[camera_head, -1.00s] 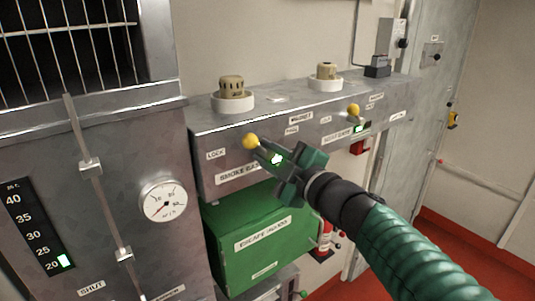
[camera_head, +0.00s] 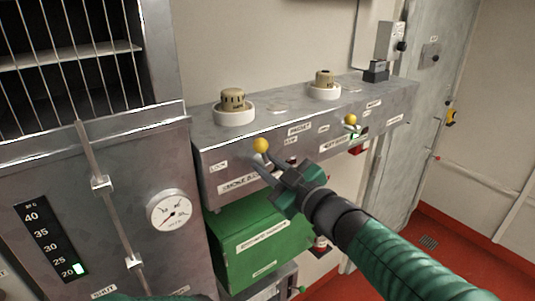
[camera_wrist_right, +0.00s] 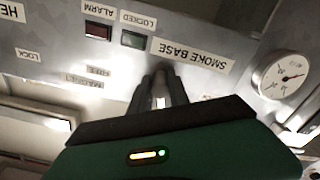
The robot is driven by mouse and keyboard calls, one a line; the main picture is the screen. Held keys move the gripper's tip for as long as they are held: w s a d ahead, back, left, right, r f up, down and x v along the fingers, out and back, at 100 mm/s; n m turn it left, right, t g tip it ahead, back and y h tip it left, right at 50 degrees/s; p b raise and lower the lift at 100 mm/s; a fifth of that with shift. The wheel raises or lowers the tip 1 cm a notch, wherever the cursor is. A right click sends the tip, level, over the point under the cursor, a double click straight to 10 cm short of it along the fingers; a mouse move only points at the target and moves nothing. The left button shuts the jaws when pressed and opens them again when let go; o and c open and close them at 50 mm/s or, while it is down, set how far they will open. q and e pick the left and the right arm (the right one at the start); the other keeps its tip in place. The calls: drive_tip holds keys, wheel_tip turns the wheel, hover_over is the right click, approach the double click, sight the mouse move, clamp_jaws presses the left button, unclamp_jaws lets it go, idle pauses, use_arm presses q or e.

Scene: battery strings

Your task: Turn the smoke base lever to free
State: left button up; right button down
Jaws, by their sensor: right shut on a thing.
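The smoke base lever has a yellow ball knob (camera_head: 261,145) and sits on the front of a grey metal box (camera_head: 400,103), above the label SMOKE BASE (camera_head: 238,184). My right gripper (camera_head: 266,165) is shut on the lever just below the knob. In the right wrist view the gripper fingers (camera_wrist_right: 163,88) reach up to the box face beside the upside-down SMOKE BASE label (camera_wrist_right: 190,52); the lever is hidden there. The ALARM window (camera_wrist_right: 98,31) and LOCKED window (camera_wrist_right: 133,40) look unlit. The LOCK label (camera_head: 218,167) is left of the knob.
A second yellow-knobbed lever (camera_head: 350,119) stands further right on the box, by a lit green lamp. Two beige detectors, near (camera_head: 234,107) and far (camera_head: 324,86), sit on top. A green box (camera_head: 262,240) is below; a round gauge (camera_head: 170,212) is left.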

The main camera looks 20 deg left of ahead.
drive_tip(key=m+p, duration=0.6)
drive_tip(key=shift+r, duration=0.2)
drive_tip(key=m+p, duration=0.3)
drive_tip(key=m, duration=0.1)
drive_tip(key=shift+m, duration=0.3)
drive_tip(key=shift+m+p, duration=0.7)
drive_tip(key=shift+m, duration=0.2)
drive_tip(key=shift+f, duration=0.1)
drive_tip(key=c, duration=1.3)
unclamp_jaws()
drive_tip(key=shift+d, duration=0.1)
drive_tip(key=shift+o, duration=0.2)
drive_tip(key=shift+d, duration=0.15)
